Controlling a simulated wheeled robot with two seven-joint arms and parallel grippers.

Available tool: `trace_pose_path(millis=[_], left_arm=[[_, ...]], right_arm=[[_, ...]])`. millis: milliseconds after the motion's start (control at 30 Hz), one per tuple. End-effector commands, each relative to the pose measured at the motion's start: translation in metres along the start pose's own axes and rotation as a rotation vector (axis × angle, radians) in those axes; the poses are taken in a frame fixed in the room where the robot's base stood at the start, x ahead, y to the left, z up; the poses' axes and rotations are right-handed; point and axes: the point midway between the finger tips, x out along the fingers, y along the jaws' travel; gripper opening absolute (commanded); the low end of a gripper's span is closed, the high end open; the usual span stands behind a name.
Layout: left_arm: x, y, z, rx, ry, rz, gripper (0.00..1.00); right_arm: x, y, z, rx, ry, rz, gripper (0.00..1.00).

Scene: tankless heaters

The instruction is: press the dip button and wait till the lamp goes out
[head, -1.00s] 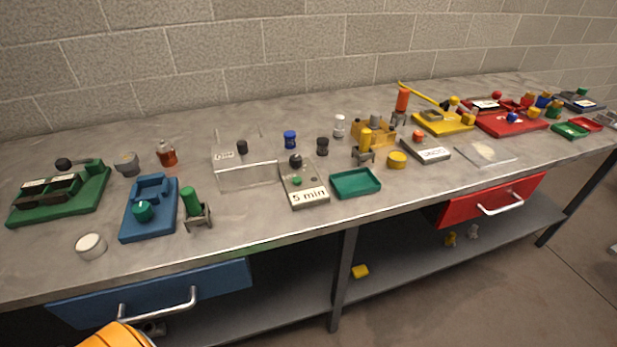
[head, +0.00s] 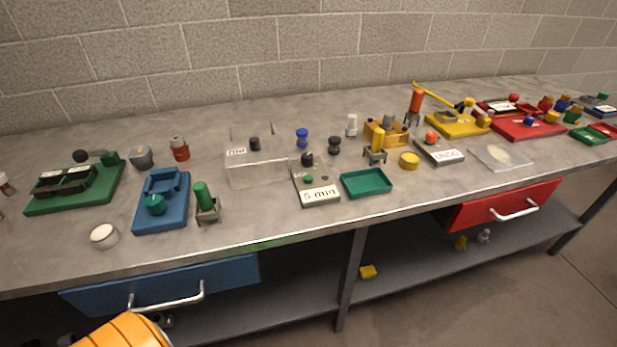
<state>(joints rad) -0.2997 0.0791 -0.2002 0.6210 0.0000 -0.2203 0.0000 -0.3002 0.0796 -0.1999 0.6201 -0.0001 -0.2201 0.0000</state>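A grey box labelled "5 min" (head: 319,196) stands on the bench near the middle, with a small green dome (head: 308,180) and a black ball knob (head: 307,159) at its back. A clear box (head: 257,173) stands just left of it, with a small white label (head: 236,151) too small to read surely and a black cap (head: 255,143) behind or inside it. I cannot tell which part is the dip button, or whether any lamp is lit. Neither gripper is in view; only an orange part of mine shows at the bottom left.
A green tray (head: 366,183) stands right of the "5 min" box. A blue fixture (head: 163,205), a green post on a stand (head: 205,200) and a white round lid (head: 104,235) are to the left. A grey box labelled "UNDO" (head: 440,153) and yellow and red fixtures stand farther right. The bench front is mostly clear.

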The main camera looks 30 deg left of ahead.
Motion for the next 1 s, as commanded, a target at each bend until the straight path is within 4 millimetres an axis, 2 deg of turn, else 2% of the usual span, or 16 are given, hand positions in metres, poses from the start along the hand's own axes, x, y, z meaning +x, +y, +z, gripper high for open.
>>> trace_pose_path(millis=[100,367,1000], left_arm=[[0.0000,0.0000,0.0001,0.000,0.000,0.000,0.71],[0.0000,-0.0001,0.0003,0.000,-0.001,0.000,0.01],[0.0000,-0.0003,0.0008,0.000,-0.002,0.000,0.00]], right_arm=[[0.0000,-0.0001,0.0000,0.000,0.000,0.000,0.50],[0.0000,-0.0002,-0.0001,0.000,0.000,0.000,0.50],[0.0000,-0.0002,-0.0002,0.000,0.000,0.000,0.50]])
